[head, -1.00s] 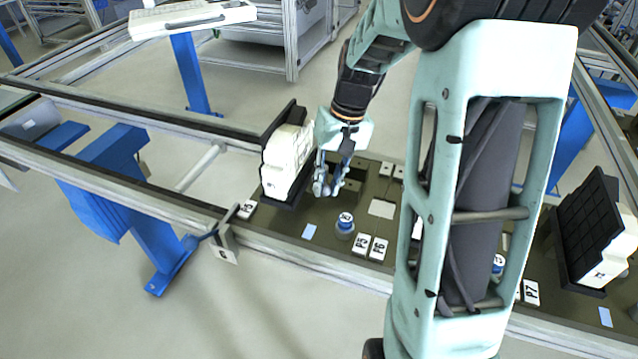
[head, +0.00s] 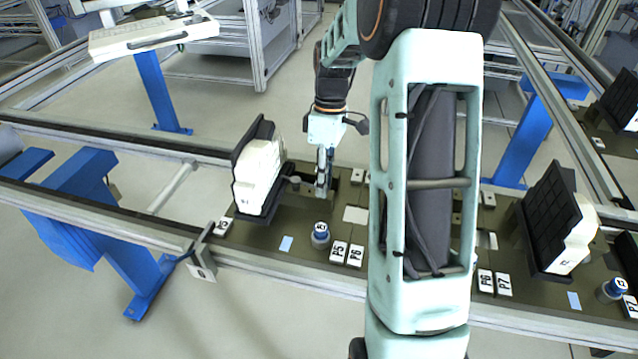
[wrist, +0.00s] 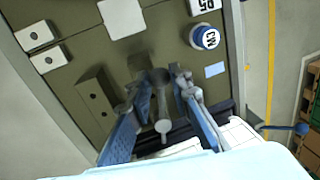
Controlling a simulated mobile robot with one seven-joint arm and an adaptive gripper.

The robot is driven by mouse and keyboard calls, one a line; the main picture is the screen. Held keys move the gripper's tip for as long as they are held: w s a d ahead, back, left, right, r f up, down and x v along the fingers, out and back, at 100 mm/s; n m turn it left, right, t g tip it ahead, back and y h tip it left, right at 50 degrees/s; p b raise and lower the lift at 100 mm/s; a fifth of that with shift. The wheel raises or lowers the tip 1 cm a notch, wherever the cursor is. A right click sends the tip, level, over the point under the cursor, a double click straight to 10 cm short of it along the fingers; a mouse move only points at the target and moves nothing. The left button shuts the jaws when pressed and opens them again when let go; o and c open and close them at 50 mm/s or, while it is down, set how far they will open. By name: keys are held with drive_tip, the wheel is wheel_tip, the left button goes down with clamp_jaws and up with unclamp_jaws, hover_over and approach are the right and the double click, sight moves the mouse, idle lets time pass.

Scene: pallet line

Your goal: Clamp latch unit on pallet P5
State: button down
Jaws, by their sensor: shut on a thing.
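The white unit (head: 258,172) stands in a black holder (head: 253,143) at the left end of the pallet (head: 267,228). A grey latch lever with a round knob (head: 294,180) points toward the unit. My gripper (head: 322,190) is just right of the unit, pointing down. In the wrist view my gripper (wrist: 162,80) has its blue fingers on either side of the lever (wrist: 162,126) and is shut on it. The exact contact is partly hidden. The P5 label (head: 337,252) is at the pallet's front edge, and partly in the wrist view (wrist: 205,5).
A blue-topped knob (head: 320,234) stands in front of my gripper, with a light blue patch (head: 287,243) left of it. A dark block (wrist: 97,97) is close beside my fingers. Another holder with a white unit (head: 573,247) stands right.

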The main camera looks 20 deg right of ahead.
drive_tip(key=shift+w+d+n+h+p, duration=0.2)
drive_tip(key=shift+w+d+n, duration=0.15)
drive_tip(key=shift+n, duration=0.35)
drive_tip(key=shift+w+d+n+h+p, duration=0.1)
drive_tip(key=shift+w+d+n+p, duration=0.25)
drive_tip(key=shift+n, duration=0.35)
drive_tip(key=shift+a, duration=0.1)
drive_tip(key=c, duration=1.8)
unclamp_jaws()
drive_tip(key=shift+o, duration=0.2)
drive_tip(key=shift+r, duration=0.15)
wheel_tip(320, 180, up, 12)
drive_tip(key=w, duration=0.2)
drive_tip(key=shift+d+f, duration=0.2)
drive_tip(key=shift+d, duration=0.25)
